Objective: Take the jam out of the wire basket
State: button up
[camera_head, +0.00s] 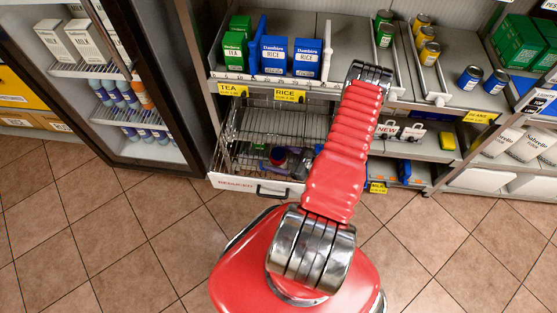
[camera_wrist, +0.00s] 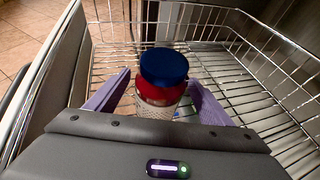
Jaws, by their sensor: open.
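The jam jar (camera_wrist: 163,68) has a blue lid, red contents and a pale patterned label. It stands upright in the wire basket (camera_wrist: 238,83), near one side wall. My gripper (camera_wrist: 158,84) is open, with its purple fingers on either side of the jar. A small gap seems to show beside the right finger; contact on the left is hard to tell. The jar's base is hidden behind my gripper's body. In the head view the jar (camera_head: 277,156) shows small and dark in the wire basket (camera_head: 245,126), below the tea and rice shelf.
The shelf (camera_head: 238,79) with tea and rice boxes (camera_head: 274,55) overhangs the basket's back. The basket's white front panel (camera_head: 250,186) has a dark handle. A fridge (camera_head: 160,150) stands left. Tiled floor is clear in front. The basket's far part looks empty.

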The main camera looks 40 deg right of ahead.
jog(key=shift+x, duration=1.95)
jog(key=c, duration=1.6)
jog(key=shift+r, duration=0.2)
jog(key=shift+r, duration=4.85)
